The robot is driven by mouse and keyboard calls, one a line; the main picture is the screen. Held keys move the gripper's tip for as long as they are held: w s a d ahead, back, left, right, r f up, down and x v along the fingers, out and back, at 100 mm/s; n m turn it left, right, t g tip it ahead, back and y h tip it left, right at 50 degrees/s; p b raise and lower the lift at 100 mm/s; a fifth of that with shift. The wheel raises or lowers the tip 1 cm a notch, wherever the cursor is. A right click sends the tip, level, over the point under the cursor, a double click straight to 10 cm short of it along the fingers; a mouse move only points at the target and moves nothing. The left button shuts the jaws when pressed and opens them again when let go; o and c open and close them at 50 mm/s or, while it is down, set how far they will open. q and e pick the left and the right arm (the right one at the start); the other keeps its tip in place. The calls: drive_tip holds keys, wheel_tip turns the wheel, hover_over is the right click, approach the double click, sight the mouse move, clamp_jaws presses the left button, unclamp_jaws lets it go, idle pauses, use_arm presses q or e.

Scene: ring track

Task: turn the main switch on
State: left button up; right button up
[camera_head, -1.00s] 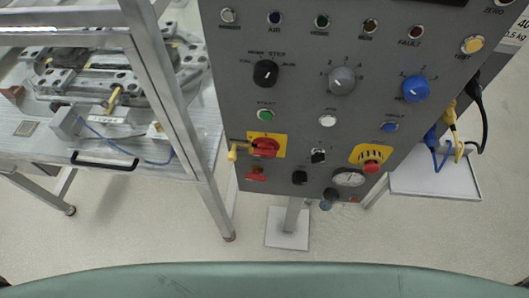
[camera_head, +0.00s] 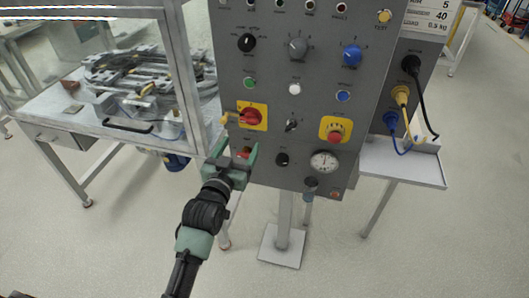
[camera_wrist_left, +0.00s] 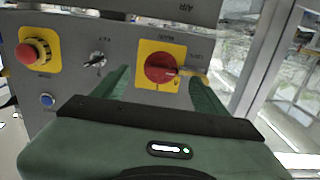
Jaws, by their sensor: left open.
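The main switch (camera_head: 251,116) is a red rotary knob on a yellow plate at the lower left of the grey panel. In the left wrist view, which is upside down, the switch (camera_wrist_left: 160,68) shows with its handle lying roughly sideways. A small yellow piece (camera_head: 229,119) sits at the handle's left end, also seen in the wrist view (camera_wrist_left: 196,77). My left gripper (camera_head: 234,154) is open and empty just below the switch, its fingers pointing at the panel. In the wrist view its fingers (camera_wrist_left: 162,92) stand either side of the switch, apart from it. My right gripper is not in view.
A red emergency stop (camera_head: 335,131) on a yellow plate and a small black selector (camera_head: 291,125) are right of the switch. A framed fixture table (camera_head: 60,120) stands left; a white shelf (camera_head: 410,165) is right.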

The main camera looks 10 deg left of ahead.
sight(249, 121)
use_arm(q)
drive_tip(key=w, duration=0.2)
drive_tip(key=w+r, duration=0.1)
drive_tip(key=w, duration=0.1)
drive_tip(key=w+r+p, duration=0.1)
drive_tip(key=w, duration=0.1)
drive_tip(key=shift+w+a, duration=0.1)
drive_tip(key=shift+w, duration=0.45)
drive_tip(key=shift+w+f, duration=0.1)
drive_tip(key=shift+w, duration=0.45)
drive_tip(key=shift+s, duration=0.1)
drive_tip(key=c, duration=1.4)
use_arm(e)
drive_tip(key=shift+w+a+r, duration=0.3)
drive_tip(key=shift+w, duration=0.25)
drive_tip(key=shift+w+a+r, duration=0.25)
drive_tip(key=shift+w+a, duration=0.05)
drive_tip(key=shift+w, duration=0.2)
